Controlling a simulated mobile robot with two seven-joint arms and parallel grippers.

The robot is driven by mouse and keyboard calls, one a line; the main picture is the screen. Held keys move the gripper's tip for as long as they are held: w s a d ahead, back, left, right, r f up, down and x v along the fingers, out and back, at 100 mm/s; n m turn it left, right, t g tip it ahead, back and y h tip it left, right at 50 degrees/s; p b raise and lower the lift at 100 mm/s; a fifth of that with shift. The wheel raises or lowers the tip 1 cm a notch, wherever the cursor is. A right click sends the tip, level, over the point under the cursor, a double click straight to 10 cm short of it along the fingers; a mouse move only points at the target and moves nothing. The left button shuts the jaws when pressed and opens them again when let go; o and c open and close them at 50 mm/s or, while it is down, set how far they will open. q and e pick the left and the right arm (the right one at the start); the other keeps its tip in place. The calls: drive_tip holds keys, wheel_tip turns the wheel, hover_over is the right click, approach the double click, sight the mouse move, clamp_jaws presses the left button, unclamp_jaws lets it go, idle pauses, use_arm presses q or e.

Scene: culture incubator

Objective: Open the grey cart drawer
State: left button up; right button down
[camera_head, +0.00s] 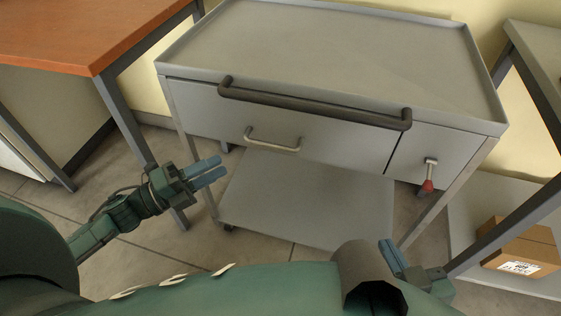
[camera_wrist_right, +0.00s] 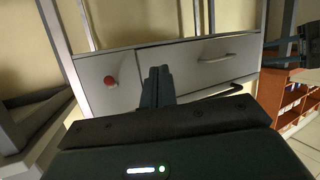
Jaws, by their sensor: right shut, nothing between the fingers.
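The grey cart (camera_head: 330,50) stands ahead of me. Its wide drawer (camera_head: 340,138) looks closed, its front flush with the cart, with a light metal handle (camera_head: 272,143) on it. The drawer handle also shows in the right wrist view (camera_wrist_right: 216,58). My left gripper (camera_head: 221,167) is in front of the cart, below and left of the drawer handle; its blue fingers are parted and empty. My right gripper (camera_head: 384,242) is low in front of the cart's right side, partly hidden by my arm. In the right wrist view its fingers (camera_wrist_right: 157,70) are together, empty, apart from the handle.
A dark push bar (camera_head: 315,104) runs across the cart front above the drawer handle. A small right-hand panel (camera_head: 428,150) carries a red-tipped latch (camera_head: 428,180). An orange-topped table (camera_head: 80,30) is at left; a cardboard box (camera_head: 520,245) sits on a low shelf at right.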

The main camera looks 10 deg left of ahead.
sight(269, 143)
use_arm(q)
drive_tip(key=x, duration=0.8)
drive_tip(key=f+b+x, duration=0.1)
drive_tip(key=x, duration=0.4)
drive_tip(key=shift+d, duration=0.15)
clamp_jaws()
idle(0.3)
